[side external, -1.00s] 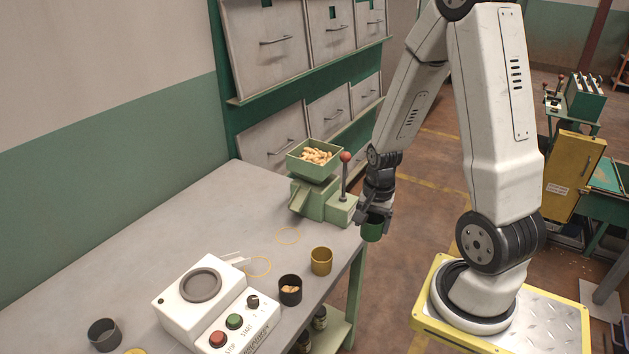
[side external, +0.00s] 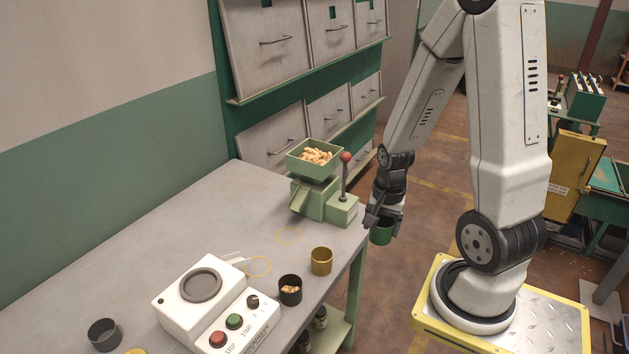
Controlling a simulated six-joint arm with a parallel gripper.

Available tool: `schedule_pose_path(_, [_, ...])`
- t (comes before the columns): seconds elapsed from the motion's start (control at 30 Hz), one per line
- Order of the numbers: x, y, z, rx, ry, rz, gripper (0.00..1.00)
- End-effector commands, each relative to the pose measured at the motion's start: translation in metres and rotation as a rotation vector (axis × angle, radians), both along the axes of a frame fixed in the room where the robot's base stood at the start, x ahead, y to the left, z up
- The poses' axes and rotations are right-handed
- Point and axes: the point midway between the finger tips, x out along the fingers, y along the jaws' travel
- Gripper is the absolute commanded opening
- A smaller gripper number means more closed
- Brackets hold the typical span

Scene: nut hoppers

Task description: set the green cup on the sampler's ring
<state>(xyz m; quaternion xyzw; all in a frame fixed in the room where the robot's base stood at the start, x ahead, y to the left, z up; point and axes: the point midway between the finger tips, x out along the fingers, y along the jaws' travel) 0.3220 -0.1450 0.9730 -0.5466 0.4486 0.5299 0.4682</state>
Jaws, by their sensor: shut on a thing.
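The green cup (side external: 381,237) is held upright between the jaws of my gripper (side external: 382,222). It hangs in the air just off the table's right edge, to the right of the green hopper's base. My gripper is shut on it, and the fingers hide part of its upper wall. The white box with buttons, which looks like the sampler (side external: 177,305), stands at the front of the table. Its round grey ring (side external: 216,290) is on top and bare. My gripper is well to the right of and behind it.
A green hopper (side external: 303,172) of nuts with a red-knobbed lever (side external: 344,180) stands behind left of my gripper. A yellow cup (side external: 321,262), a black cup with nuts (side external: 290,291) and a dark grey cup (side external: 104,335) stand on the table (side external: 170,228). Its left middle is clear.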

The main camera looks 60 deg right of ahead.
Motion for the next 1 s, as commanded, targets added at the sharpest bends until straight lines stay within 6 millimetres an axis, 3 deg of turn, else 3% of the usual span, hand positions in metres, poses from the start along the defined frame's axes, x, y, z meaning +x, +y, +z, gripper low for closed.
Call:
schedule_pose_path(0.37, [0.019,0.005,0.002,-0.001,0.000,0.124,0.15])
schedule_pose_path(0.67, [0.076,0.031,0.010,-0.001,0.001,0.513,0.15])
schedule_pose_path(1.0, [0.145,0.092,0.022,-0.002,0.001,1.054,0.15])
